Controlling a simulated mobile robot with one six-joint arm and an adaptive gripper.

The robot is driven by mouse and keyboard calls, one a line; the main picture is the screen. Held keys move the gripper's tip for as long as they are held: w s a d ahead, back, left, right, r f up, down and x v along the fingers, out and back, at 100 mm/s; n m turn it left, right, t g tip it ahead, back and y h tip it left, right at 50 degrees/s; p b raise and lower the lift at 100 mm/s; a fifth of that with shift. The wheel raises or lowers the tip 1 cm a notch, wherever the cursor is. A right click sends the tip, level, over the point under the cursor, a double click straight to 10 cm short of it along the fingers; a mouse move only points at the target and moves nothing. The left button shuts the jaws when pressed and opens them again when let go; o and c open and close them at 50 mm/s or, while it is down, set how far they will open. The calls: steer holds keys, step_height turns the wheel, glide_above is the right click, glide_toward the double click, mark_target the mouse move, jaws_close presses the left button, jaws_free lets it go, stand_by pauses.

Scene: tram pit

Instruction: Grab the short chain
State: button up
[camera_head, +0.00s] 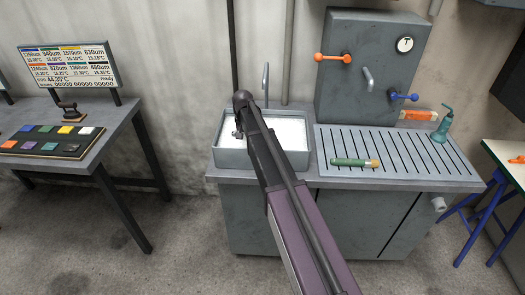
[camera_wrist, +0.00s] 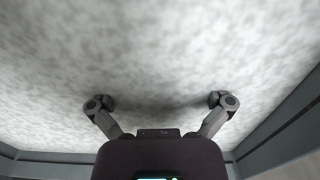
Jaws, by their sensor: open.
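No chain shows clearly in either view. My gripper (camera_wrist: 160,102) is open and empty in the wrist view, with its two fingers spread wide over a mottled white-grey surface. In the head view my arm reaches over the left part of the counter, and its end is at the grey basin (camera_head: 232,159). The basin holds a white, foam-like fill (camera_head: 292,132). Part of the basin is hidden behind my arm. The basin walls also show along the lower edges of the wrist view. I cannot tell whether the fingertips touch the white surface.
A grey tank (camera_head: 375,85) stands behind. A thin tap (camera_head: 265,82) rises behind the basin. A table (camera_head: 95,150) is at left.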

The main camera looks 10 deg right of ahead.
steer(key=shift+f, duration=0.35)
steer(key=shift+c, duration=0.2)
steer(key=shift+a, duration=0.1)
jaws_close()
